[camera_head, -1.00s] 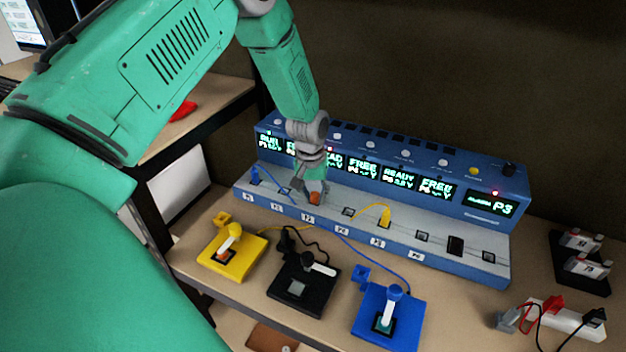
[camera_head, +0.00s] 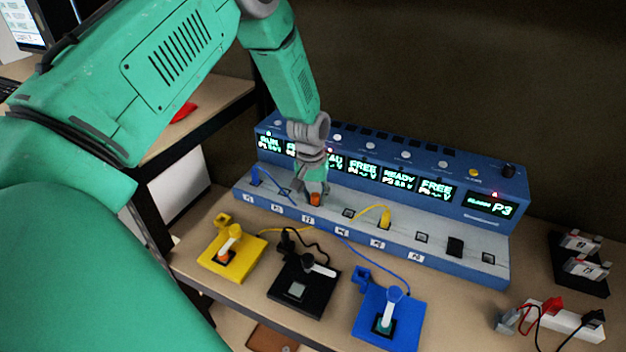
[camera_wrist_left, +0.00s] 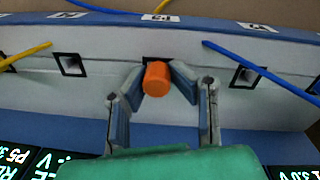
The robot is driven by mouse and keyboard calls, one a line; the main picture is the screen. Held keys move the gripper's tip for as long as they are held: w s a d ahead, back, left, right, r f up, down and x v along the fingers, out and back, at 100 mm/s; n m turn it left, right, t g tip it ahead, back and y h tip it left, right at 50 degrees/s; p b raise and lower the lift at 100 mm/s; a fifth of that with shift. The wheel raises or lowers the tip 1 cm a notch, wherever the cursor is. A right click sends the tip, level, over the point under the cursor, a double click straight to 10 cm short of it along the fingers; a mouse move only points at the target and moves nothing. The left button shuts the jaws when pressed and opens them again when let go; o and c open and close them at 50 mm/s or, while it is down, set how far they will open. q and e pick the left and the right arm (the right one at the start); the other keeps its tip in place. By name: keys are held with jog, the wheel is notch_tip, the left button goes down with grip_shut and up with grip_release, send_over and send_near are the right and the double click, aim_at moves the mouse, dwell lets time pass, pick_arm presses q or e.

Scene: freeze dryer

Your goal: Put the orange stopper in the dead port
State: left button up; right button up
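The orange stopper (camera_head: 315,199) is at the port above the P3 label on the blue-grey port unit (camera_head: 460,262). In the left wrist view the stopper (camera_wrist_left: 156,79) sits between my fingertips, right in front of the dark port opening; how deep it goes in cannot be told. My left gripper (camera_wrist_left: 158,78) has a fingertip against each side of it. In the head view the left gripper (camera_head: 314,192) points down at that port. The display above it, partly hidden by my gripper, shows letters ending like "AD". My right gripper is not in view.
A blue plug stands left of the stopper and a yellow plug (camera_head: 385,217) right of it, with cables nearby. Yellow (camera_head: 222,262), black (camera_head: 302,288) and blue (camera_head: 388,318) switch boxes stand in front. A white strip with clips (camera_head: 562,318) lies at right.

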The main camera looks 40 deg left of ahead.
aim_at(313, 193)
pick_arm(q)
jog(key=o, duration=0.5)
jog(key=shift+d+f, duration=0.25)
jog(key=shift+f, duration=0.25)
jog(key=shift+o, duration=0.2)
jog(key=shift+w+a+f, duration=0.1)
jog(key=shift+w+f, duration=0.05)
jog(key=shift+w, duration=0.15)
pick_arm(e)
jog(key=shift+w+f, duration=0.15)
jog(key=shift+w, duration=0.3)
pick_arm(q)
jog(key=shift+s+a+r, duration=0.1)
jog(key=shift+a+r, duration=0.05)
jog(key=shift+r, duration=0.05)
jog(key=shift+r, duration=0.2)
jog(key=r, duration=1.1)
jog(key=shift+s+a+r, duration=0.1)
jog(key=shift+a+r, duration=0.1)
jog(key=shift+a, duration=0.05)
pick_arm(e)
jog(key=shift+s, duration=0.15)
pick_arm(q)
jog(key=shift+f, duration=0.1)
